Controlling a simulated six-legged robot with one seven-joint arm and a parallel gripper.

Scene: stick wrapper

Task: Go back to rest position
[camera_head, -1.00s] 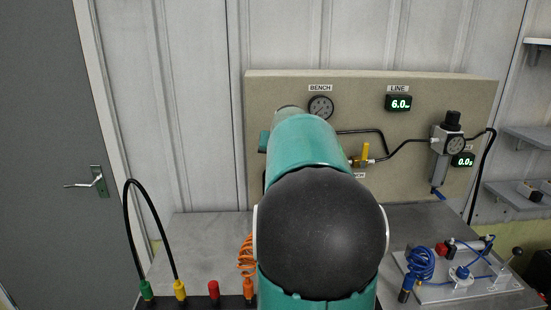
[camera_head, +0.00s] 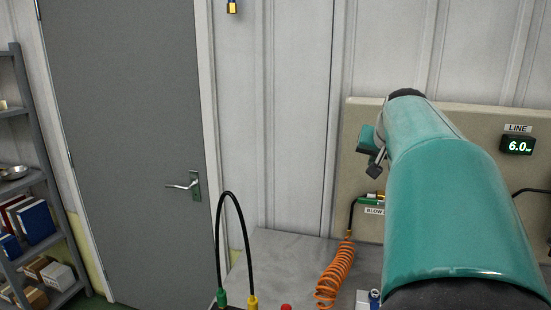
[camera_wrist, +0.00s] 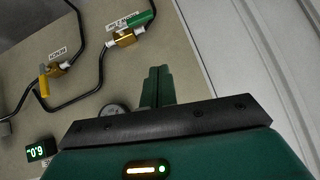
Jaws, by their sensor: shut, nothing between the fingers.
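My gripper (camera_wrist: 157,85) shows in the wrist view with its green fingers together and nothing between them. The arm hides much of the panel and the bench top.
The grey bench (camera_head: 275,255) carries an orange coiled hose (camera_head: 336,272) and a black looped hose (camera_head: 219,210). A grey door (camera_head: 130,140) and a shelf rack (camera_head: 45,150) with books stand at left. The LINE display (camera_head: 518,145) reads 6.0.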

